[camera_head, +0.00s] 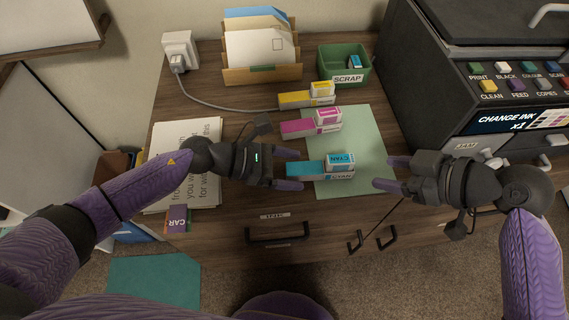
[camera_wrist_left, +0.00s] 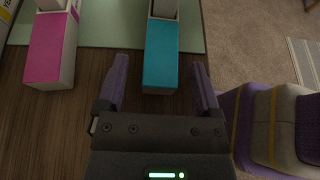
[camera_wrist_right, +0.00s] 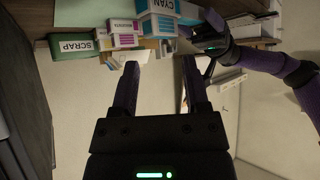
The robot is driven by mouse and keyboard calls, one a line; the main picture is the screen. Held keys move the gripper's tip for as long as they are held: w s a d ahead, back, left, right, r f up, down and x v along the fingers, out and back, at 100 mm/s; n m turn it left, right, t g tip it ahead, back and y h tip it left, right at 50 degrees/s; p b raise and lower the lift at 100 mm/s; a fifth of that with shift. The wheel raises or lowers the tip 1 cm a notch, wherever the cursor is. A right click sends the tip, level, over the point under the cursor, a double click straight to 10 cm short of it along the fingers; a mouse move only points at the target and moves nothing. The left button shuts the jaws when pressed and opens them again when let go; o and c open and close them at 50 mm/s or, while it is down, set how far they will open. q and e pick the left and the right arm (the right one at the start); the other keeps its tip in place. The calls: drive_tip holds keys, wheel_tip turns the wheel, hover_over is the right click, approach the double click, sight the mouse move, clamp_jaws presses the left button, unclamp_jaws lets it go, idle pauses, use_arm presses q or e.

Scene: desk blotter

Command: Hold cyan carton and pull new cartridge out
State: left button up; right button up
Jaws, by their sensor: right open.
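The cyan carton (camera_head: 305,169) lies on the green blotter (camera_head: 372,155), its left part over the wood. A white and cyan cartridge (camera_head: 340,160) marked CYAN shows at its right end; how deep it sits in the carton I cannot tell. My left gripper (camera_head: 287,169) is open at the carton's left end. In the left wrist view the carton (camera_wrist_left: 172,65) lies between the spread fingers, with a gap on each side. My right gripper (camera_head: 390,173) is open and empty, right of the cartridge and apart from it. The right wrist view shows the cartridge (camera_wrist_right: 166,7) beyond the fingers.
A magenta carton (camera_head: 298,128) and a yellow carton (camera_head: 293,101) lie behind the cyan one. A green SCRAP bin (camera_head: 344,79) stands at the back. The printer (camera_head: 465,80) fills the right side. Papers (camera_head: 180,140) lie at the left, below a charger (camera_head: 181,50).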

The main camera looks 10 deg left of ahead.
use_arm(q)
clamp_jaws()
use_arm(e)
drive_tip(key=shift+o, duration=1)
wheel_tip(320, 180, up, 5)
drive_tip(key=n+g+h, duration=0.5)
drive_tip(key=n+h, duration=0.1)
drive_tip(key=n, duration=0.2)
hover_over(341, 159)
drive_tip(key=s+a, duration=0.1)
drive_tip(key=a, duration=0.1)
drive_tip(key=shift+s+r, duration=0.1)
drive_tip(key=f+h, duration=0.1)
drive_tip(key=f, duration=0.2)
drive_tip(key=w+d+f+h, duration=0.1)
drive_tip(key=f, duration=0.2)
drive_tip(key=d+f+h, duration=0.1)
drive_tip(key=f, duration=0.3)
drive_tip(key=shift+w, duration=0.15)
